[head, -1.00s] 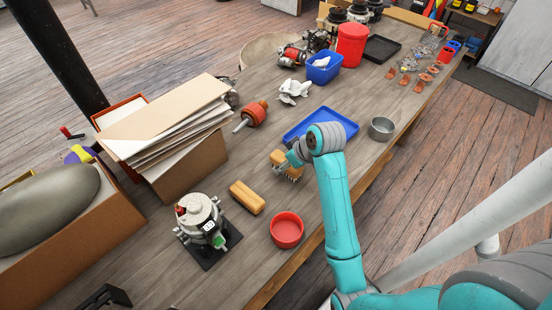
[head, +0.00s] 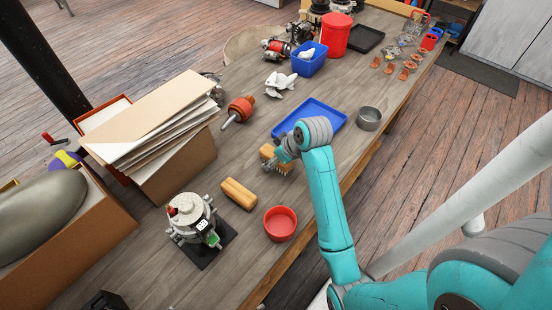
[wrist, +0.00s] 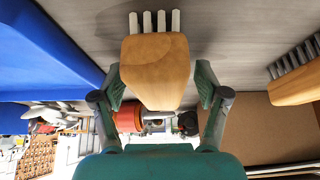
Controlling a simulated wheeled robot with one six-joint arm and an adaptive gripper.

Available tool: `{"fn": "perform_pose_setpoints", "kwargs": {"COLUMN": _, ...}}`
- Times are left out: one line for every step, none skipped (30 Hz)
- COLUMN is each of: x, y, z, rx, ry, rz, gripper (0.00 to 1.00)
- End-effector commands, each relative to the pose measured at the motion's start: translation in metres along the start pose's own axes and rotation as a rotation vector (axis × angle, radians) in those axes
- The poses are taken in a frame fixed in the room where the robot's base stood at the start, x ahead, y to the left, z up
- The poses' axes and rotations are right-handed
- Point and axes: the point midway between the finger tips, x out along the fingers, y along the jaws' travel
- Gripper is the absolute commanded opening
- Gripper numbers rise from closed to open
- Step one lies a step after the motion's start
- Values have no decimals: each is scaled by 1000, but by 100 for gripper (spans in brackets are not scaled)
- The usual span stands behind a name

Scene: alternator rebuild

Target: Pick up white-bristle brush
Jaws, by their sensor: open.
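A brush with a tan wooden block (wrist: 155,62) and pale, whitish bristles (wrist: 155,22) is between the fingers of my gripper (wrist: 160,85) in the wrist view. The fingers are open, one on each side of the block; I cannot tell whether either touches it. In the head view this brush (head: 268,152) lies just left of the blue tray, and my gripper (head: 284,157) partly covers it. A second wooden brush (head: 238,194) lies nearer the alternator. It also shows at the right of the wrist view (wrist: 300,82), with greyer-looking bristles.
A blue tray (head: 331,112) is close beside my gripper. A red bowl (head: 280,222), a metal bowl (head: 369,118) and an alternator (head: 190,218) on a dark base stand around it. A box of cardboard sheets (head: 180,165) stands to the left. A red rotor (head: 240,107) lies behind.

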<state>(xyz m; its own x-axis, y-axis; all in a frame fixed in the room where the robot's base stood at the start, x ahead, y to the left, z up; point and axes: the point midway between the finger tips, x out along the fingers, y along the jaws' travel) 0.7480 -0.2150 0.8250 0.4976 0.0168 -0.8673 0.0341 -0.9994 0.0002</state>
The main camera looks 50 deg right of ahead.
Motion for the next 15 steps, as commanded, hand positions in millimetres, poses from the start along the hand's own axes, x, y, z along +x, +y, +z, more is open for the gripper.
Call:
{"fn": "perform_pose_setpoints", "kwargs": {"x": 0, "y": 0, "z": 0, "rx": 0, "ry": 0, "rz": 0, "gripper": 74}}
{"fn": "perform_pose_setpoints", "kwargs": {"x": 0, "y": 0, "z": 0, "rx": 0, "ry": 0, "rz": 0, "gripper": 74}}
{"fn": "perform_pose_setpoints", "kwargs": {"x": 0, "y": 0, "z": 0, "rx": 0, "ry": 0, "rz": 0, "gripper": 74}}
{"fn": "perform_pose_setpoints", "kwargs": {"x": 0, "y": 0, "z": 0, "rx": 0, "ry": 0, "rz": 0, "gripper": 74}}
{"fn": "perform_pose_setpoints", "kwargs": {"x": 0, "y": 0, "z": 0, "rx": 0, "ry": 0, "rz": 0, "gripper": 74}}
{"fn": "perform_pose_setpoints", "kwargs": {"x": 0, "y": 0, "z": 0, "rx": 0, "ry": 0, "rz": 0, "gripper": 67}}
{"fn": "perform_pose_setpoints", "kwargs": {"x": 0, "y": 0, "z": 0, "rx": 0, "ry": 0, "rz": 0, "gripper": 59}}
{"fn": "perform_pose_setpoints", "kwargs": {"x": 0, "y": 0, "z": 0, "rx": 0, "ry": 0, "rz": 0, "gripper": 52}}
{"fn": "perform_pose_setpoints", "kwargs": {"x": 0, "y": 0, "z": 0, "rx": 0, "ry": 0, "rz": 0, "gripper": 42}}
{"fn": "perform_pose_setpoints", "kwargs": {"x": 0, "y": 0, "z": 0, "rx": 0, "ry": 0, "rz": 0, "gripper": 34}}
{"fn": "perform_pose_setpoints", "kwargs": {"x": 0, "y": 0, "z": 0, "rx": 0, "ry": 0, "rz": 0, "gripper": 27}}
{"fn": "perform_pose_setpoints", "kwargs": {"x": 0, "y": 0, "z": 0, "rx": 0, "ry": 0, "rz": 0, "gripper": 17}}
{"fn": "perform_pose_setpoints", "kwargs": {"x": 0, "y": 0, "z": 0, "rx": 0, "ry": -1, "rz": 0, "gripper": 9}}
{"fn": "perform_pose_setpoints", "kwargs": {"x": 0, "y": 0, "z": 0, "rx": 0, "ry": -1, "rz": 0, "gripper": 5}}
{"fn": "perform_pose_setpoints", "kwargs": {"x": 0, "y": 0, "z": 0, "rx": 0, "ry": 0, "rz": 0, "gripper": 4}}
